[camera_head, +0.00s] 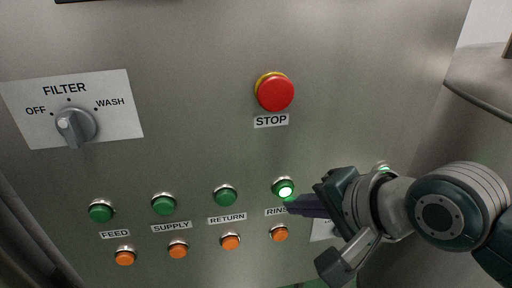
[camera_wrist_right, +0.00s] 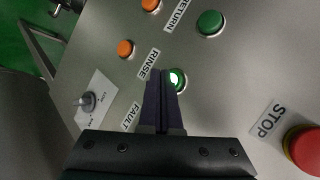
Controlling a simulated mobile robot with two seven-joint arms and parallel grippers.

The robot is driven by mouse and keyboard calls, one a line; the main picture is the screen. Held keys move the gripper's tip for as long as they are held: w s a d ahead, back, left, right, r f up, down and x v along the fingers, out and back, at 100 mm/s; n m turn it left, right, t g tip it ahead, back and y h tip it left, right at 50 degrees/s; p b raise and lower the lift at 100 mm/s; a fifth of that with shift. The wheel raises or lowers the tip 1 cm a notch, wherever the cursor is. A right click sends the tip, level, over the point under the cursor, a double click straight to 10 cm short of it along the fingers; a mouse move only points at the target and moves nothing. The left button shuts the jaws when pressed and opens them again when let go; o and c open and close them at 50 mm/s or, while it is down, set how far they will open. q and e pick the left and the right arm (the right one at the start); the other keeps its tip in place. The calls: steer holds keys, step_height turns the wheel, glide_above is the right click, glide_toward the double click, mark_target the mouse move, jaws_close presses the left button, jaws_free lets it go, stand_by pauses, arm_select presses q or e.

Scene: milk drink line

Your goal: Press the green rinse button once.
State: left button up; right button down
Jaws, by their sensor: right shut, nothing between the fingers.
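The green rinse button (camera_head: 285,188) is lit, with a bright spot on its face, above the RINSE label (camera_head: 276,211) on the steel panel. It also shows lit in the right wrist view (camera_wrist_right: 178,80), just beyond the fingertips. My right gripper (camera_head: 291,207) is shut and empty. Its dark fingertips are just below the button and cover the end of the RINSE label. In the right wrist view the closed fingers (camera_wrist_right: 163,82) point at the panel, beside the button. I cannot tell whether they touch it. My left gripper is not in view.
Green buttons for FEED (camera_head: 101,212), SUPPLY (camera_head: 163,205) and RETURN (camera_head: 225,196) sit to the left. Orange buttons or lamps (camera_head: 230,242) line the row below. A red STOP button (camera_head: 275,93) is above. The FILTER knob (camera_head: 76,126) is at upper left.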

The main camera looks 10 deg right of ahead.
steer(key=s+p, duration=0.3)
steer(key=s, duration=0.2)
steer(key=shift+d+p, duration=0.1)
steer(key=shift+p, duration=0.2)
stand_by(0.6)
steer(key=s+d+r+n+g+h+p, duration=0.2)
steer(key=s+r+n+p, duration=0.3)
steer(key=s, duration=0.4)
steer(key=s+d+r+n+g+h+p, duration=0.2)
steer(key=s+d+r+n+g+p, duration=0.1)
steer(key=s+r+n, duration=0.4)
step_height(320, 180, up, 4)
steer(key=shift+s+d+f+n+p, duration=0.3)
steer(key=shift+s+d+p, duration=0.3)
steer(key=shift+s+p, duration=0.65)
